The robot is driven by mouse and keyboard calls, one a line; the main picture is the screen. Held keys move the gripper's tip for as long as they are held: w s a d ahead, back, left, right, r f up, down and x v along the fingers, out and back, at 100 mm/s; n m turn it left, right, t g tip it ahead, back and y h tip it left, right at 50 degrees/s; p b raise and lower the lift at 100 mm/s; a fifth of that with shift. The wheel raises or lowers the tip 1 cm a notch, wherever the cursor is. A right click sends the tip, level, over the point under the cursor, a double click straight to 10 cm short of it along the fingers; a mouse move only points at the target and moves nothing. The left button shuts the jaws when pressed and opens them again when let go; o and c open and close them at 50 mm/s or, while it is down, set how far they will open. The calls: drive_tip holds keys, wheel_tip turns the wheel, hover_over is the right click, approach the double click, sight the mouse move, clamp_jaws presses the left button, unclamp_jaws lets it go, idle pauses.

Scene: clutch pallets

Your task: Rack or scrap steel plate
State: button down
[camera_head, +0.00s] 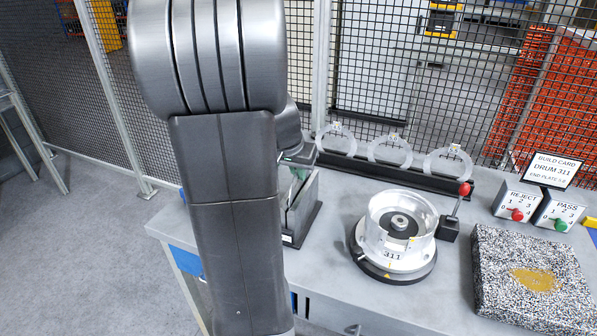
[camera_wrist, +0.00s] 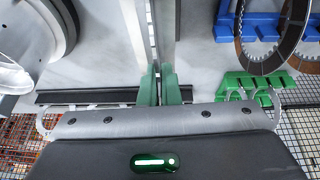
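My gripper (camera_wrist: 160,87) has green fingers close together in the middle of the wrist view, at a narrow upright grey metal holder (camera_wrist: 132,25). I cannot tell whether a thin steel plate stands between the fingers. In the head view the holder (camera_head: 304,212) is partly hidden by my arm, with a bit of green at its top. A metal drum marked 311 (camera_head: 394,254) sits on a round black base to its right. The build card (camera_head: 553,170) reads drum 311 and names an end plate. Dials marked reject (camera_head: 515,202) and pass (camera_head: 560,211) stand below it.
Clear rings (camera_head: 389,150) stand in a black rack at the back of the bench. A speckled block (camera_head: 530,277) is at the front right. The wrist view shows a brown-faced ring (camera_wrist: 246,48) near blue hooks (camera_wrist: 262,22), and a green rack (camera_wrist: 250,83). Mesh fencing stands behind.

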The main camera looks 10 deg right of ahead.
idle(0.3)
drive_tip(key=shift+w+r+p, duration=0.15)
drive_tip(key=shift+r+p, duration=0.25)
drive_tip(key=shift+r, duration=0.1)
wheel_tip(320, 180, up, 12)
drive_tip(key=p, duration=0.8)
drive_tip(key=shift+f, duration=0.2)
drive_tip(key=shift+s, duration=0.2)
idle(0.4)
